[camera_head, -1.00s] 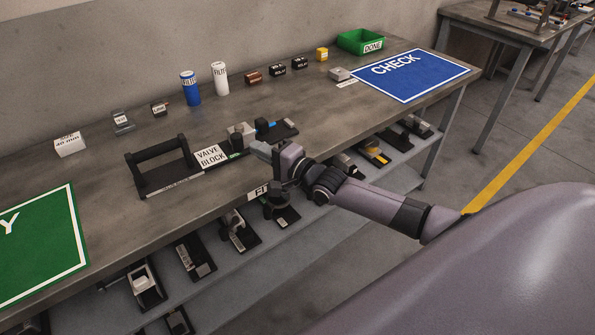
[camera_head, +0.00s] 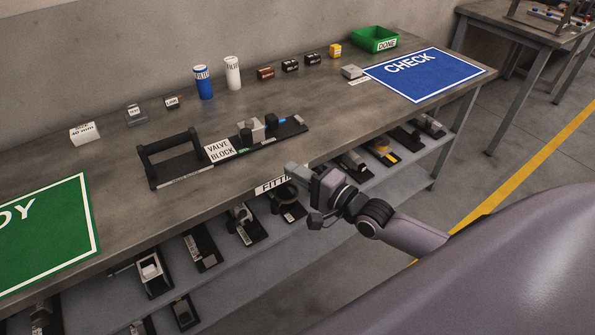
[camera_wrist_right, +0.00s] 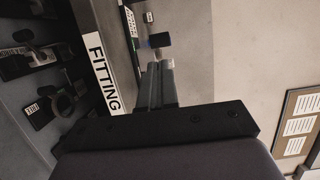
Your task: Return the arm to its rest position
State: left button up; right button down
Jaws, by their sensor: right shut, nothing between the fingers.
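My right arm comes in from the lower right in the head view. Its gripper (camera_head: 291,170) is in front of the workbench's (camera_head: 330,118) front edge, close to the FITTING label (camera_head: 270,186). The gripper is shut and holds nothing. In the right wrist view the shut fingers (camera_wrist_right: 160,75) show beyond the dark gripper body, with the FITTING label (camera_wrist_right: 103,72) to their left. The valve block tray (camera_head: 187,170) with its black handle lies on the bench beyond the gripper, apart from it. My left gripper is not in view.
On the bench stand a blue can (camera_head: 203,82), a white can (camera_head: 233,73), several small boxes, a green DONE bin (camera_head: 375,39), a blue CHECK mat (camera_head: 425,74) and a green mat (camera_head: 45,235). A lower shelf (camera_head: 270,245) holds several parts. Open floor lies right.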

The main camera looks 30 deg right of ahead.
jog(key=shift+s, duration=0.15)
dwell(0.4)
jog(key=s+a+f+n+g+h, duration=0.2)
jog(key=s+f+n+g, duration=0.1)
jog(key=s+f+n, duration=0.5)
jog(key=s+a+f+n+g+h, duration=0.2)
jog(key=s+f+n, duration=0.5)
jog(key=s, duration=0.6)
jog(key=shift+a+f+n+g, duration=0.35)
jog(key=shift+a+n+g, duration=0.15)
jog(key=shift+n+g, duration=0.15)
